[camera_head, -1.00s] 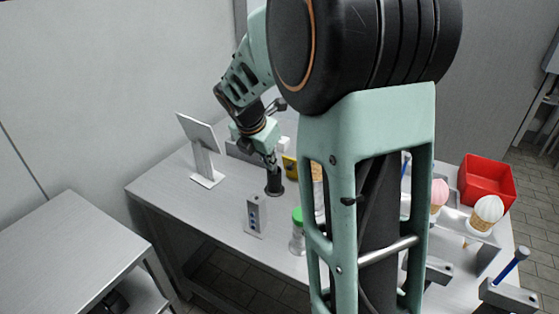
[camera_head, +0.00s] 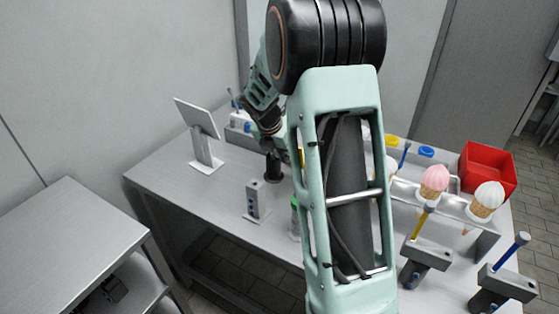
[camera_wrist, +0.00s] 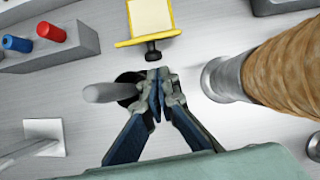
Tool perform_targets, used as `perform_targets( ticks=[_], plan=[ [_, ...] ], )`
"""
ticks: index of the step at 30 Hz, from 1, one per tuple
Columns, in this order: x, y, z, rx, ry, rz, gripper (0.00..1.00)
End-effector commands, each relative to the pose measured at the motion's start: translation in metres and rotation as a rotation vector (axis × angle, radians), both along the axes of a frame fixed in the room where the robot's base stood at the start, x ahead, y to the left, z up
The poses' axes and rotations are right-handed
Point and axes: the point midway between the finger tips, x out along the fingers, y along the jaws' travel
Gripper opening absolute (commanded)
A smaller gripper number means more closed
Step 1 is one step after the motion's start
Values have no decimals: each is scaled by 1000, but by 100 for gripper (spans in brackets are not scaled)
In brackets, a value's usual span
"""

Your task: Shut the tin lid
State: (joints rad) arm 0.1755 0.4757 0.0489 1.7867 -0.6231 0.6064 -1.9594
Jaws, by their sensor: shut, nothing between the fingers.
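In the wrist view, a yellow, square-edged piece (camera_wrist: 152,38) with a pale inner face and a black knob (camera_wrist: 153,54) lies just beyond my fingertips. It looks like the tin with its lid, but I cannot tell how far the lid is open. My gripper (camera_wrist: 158,92) is shut and empty, its tips close to the knob with a small gap visible in the picture.
A black post (camera_head: 273,168) stands close left of my gripper; its grey rod (camera_wrist: 105,92) shows in the wrist view. A button box (camera_head: 254,200), tablet stand (camera_head: 200,135) and red bin (camera_head: 487,168) stand around.

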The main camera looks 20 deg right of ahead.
Motion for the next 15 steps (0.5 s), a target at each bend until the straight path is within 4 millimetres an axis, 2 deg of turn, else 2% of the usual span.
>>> perform_targets(
  ticks=[15],
  plan=[
    [3,-4,2,3,1,0,0]
  ],
)
